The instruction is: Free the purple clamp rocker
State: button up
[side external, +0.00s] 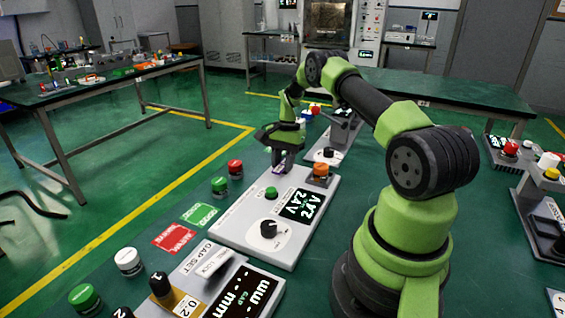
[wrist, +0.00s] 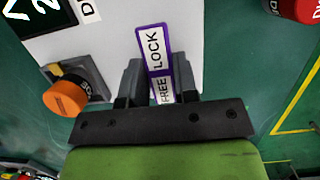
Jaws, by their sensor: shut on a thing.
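The purple clamp rocker (wrist: 153,37) has a purple rim and white labels reading LOCK at its far end and FREE at its near end. It sits on the pale panel (wrist: 95,30). My gripper (wrist: 158,64) has one dark finger on each side of the rocker, near the FREE end, and is shut on it. Which end of the rocker is pressed down I cannot tell. In the side view my gripper (side external: 283,158) points down at the far left part of the panel (side external: 240,229) and mostly hides the rocker.
An orange knob (wrist: 65,98) stands left of my gripper in the wrist view. The panel also bears a display (side external: 299,205), a black knob (side external: 268,229) and a green button (side external: 271,193). Red (side external: 235,168) and green (side external: 219,185) buttons stand beside it on the green bench.

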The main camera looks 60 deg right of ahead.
aim_at(283, 164)
jog(key=shift+d+f+y, duration=0.15)
jog(key=shift+d+y, duration=0.1)
jog(key=shift+y, duration=1.05)
jog(key=o, duration=0.9)
notch_tip(283, 164, up, 10)
jog(key=shift+r, duration=0.15)
jog(key=shift+a, duration=0.1)
